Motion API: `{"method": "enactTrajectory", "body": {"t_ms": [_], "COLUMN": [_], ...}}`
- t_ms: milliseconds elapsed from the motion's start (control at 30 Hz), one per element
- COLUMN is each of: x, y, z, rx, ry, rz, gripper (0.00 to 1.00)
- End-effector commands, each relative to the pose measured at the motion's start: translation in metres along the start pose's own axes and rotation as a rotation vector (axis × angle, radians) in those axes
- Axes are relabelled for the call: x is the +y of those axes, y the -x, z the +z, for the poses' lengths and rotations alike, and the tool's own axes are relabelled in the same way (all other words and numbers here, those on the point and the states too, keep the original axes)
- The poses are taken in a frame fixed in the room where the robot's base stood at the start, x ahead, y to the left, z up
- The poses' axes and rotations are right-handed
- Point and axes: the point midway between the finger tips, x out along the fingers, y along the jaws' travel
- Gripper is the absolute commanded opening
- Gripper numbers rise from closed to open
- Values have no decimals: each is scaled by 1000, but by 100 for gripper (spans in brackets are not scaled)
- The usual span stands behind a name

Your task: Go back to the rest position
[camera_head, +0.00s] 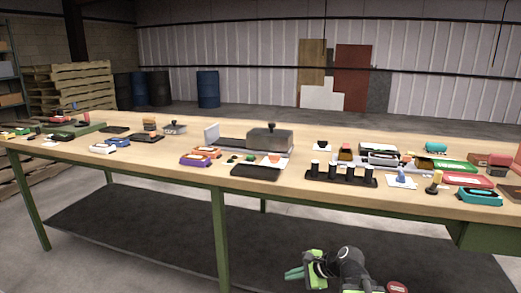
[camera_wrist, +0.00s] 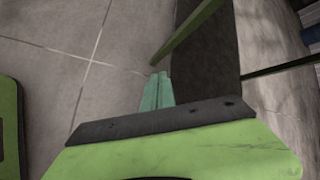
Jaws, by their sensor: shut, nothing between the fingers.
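My gripper (camera_head: 294,273) shows at the bottom of the head view, in front of the table and below its top. Its teal fingers point left and are shut with nothing between them. In the wrist view my gripper (camera_wrist: 157,78) shows its teal fingers side by side, touching, above the grey floor. My arm is folded low near the bottom edge of the head view. No object is in contact with the fingers.
A long wooden table (camera_head: 130,165) with green legs crosses the head view, with many small items on top. A grey detector box (camera_head: 270,140) stands mid-table. A dark mat (camera_head: 150,215) lies beneath. Blue barrels (camera_head: 208,88) and pallets (camera_head: 75,90) stand behind. Grey floor is clear at lower left.

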Motion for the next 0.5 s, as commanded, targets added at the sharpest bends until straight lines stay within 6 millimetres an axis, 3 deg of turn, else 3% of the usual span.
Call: {"method": "enactTrajectory", "body": {"t_ms": [67,167,267,400,500], "x": [29,63,89,115,126], "y": [-23,-31,-19,13,27], "z": [19,19,-4,-40,-49], "rx": [36,88,130,129,54], "ry": [229,522,769,1047,1224], "rz": [147,335,519,762,877], "gripper": [0,0,0,0,0]}}
